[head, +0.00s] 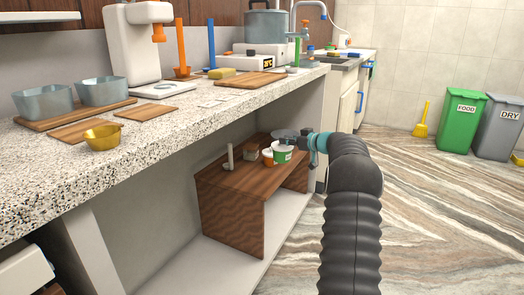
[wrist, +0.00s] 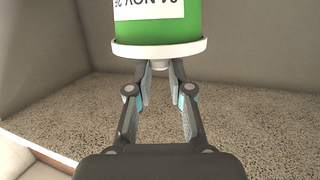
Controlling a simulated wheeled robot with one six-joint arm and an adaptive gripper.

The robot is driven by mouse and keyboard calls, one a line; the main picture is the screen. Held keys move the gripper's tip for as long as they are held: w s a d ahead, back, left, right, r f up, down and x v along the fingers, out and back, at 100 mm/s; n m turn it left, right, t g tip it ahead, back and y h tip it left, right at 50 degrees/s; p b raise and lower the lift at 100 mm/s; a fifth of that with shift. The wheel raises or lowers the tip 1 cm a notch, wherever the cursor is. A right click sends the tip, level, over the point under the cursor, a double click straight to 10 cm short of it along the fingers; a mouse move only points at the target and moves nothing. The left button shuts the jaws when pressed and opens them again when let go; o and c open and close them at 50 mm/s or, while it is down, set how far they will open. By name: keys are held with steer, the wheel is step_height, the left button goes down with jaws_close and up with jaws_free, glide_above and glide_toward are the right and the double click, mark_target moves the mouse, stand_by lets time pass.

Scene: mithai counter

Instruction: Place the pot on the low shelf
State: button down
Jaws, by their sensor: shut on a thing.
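The pot is green with a white rim and a dated label (wrist: 160,28); the label reads upside down in the wrist view. In the head view the pot (head: 283,154) shows green and white over the low wooden shelf (head: 232,190) under the counter. My gripper (head: 309,146) is beside it on the right. In the wrist view my gripper's fingers (wrist: 160,82) close together on a small pale part at the pot's white rim. I cannot tell whether the pot's base touches the shelf.
An orange and white pot (head: 267,157) stands close left of the green one. A small block (head: 249,155) and a pale upright post (head: 229,157) are farther left on the shelf. The speckled counter (head: 180,130) overhangs it. The shelf's front left part is bare.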

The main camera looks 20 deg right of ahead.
steer(key=shift+d+r, duration=0.15)
steer(key=shift+d, duration=0.05)
steer(key=shift+w+f+p, duration=0.2)
steer(key=shift+p, duration=0.15)
steer(key=shift+w+a+f+p, duration=0.35)
steer(key=shift+w+a+f, duration=1)
steer(key=shift+f, duration=0.5)
steer(key=shift+w+a+f+p, duration=0.35)
steer(key=shift+w+a+f, duration=0.95)
steer(key=shift+f, duration=0.5)
steer(key=shift+w+a+f+p, duration=0.35)
steer(key=shift+w+a+f, duration=0.8)
steer(key=shift+w+f, duration=0.55)
steer(key=shift+s+f, duration=0.15)
steer(key=shift+s, duration=0.05)
steer(key=shift+f+b, duration=0.2)
steer(key=shift+b, duration=0.2)
steer(key=c, duration=1.1)
jaws_free()
steer(key=shift+o, duration=0.2)
steer(key=shift+r, duration=0.15)
